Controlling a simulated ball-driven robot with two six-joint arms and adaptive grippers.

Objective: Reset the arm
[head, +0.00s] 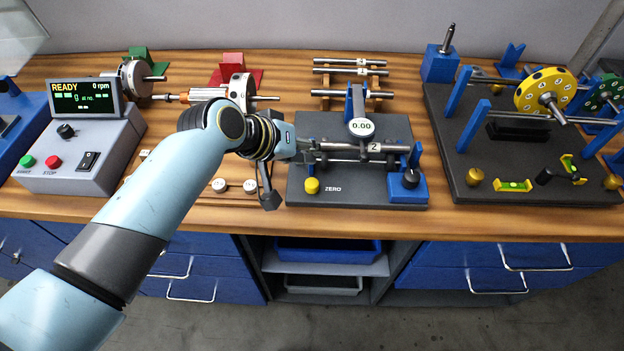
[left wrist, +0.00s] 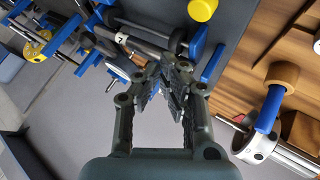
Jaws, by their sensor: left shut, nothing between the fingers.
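My left arm reaches in from the lower left in the head view. Its gripper (head: 306,153) is at the left end of the runout fixture (head: 345,195), close to a steel shaft labelled 2 (head: 374,147) lying across the blue supports. In the left wrist view the gripper's fingers (left wrist: 166,88) are together with nothing between them, and the labelled shaft (left wrist: 124,40) lies just beyond the tips. I cannot tell whether the tips touch the fixture. The dial (head: 361,128) reads 0.00. My right gripper is not in view.
A control box (head: 85,150) with a READY display stands at left. Rotors on shafts (head: 133,78) and loose shafts (head: 347,62) lie behind. At right, a dark plate (head: 520,180) carries a yellow disc (head: 545,90) on blue stands. Small white weights (head: 220,185) lie near the front.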

